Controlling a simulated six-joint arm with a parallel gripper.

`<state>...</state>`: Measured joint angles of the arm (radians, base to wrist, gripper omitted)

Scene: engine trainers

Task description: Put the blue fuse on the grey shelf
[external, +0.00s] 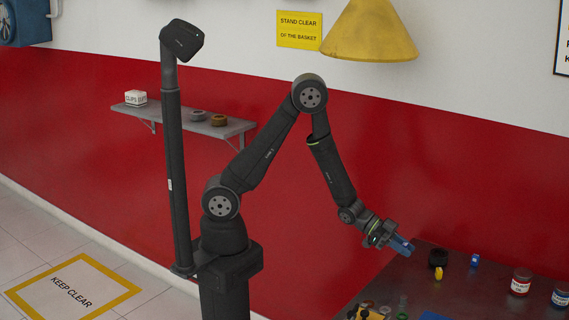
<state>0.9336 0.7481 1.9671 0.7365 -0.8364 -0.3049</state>
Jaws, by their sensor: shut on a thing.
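My gripper (388,240) is at the right of the external view, above the left edge of the dark workbench. It is shut on a blue block-like piece (402,246), which looks like the blue fuse. The piece sticks out past the fingers to the lower right; its near end is hidden by the gripper. The grey shelf (174,118) is fixed to the red wall at the left, behind my arm and far from my gripper. It carries a white labelled box (136,98) at its left end and two rings, one grey (198,115) and one brown (218,120), toward its right.
The workbench (455,300) holds a black and yellow piece (438,260), a small blue item (474,261), two jars (520,282) and small parts at its front left. A yellow cone-shaped hood (369,35) hangs above. The middle of the shelf has free room.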

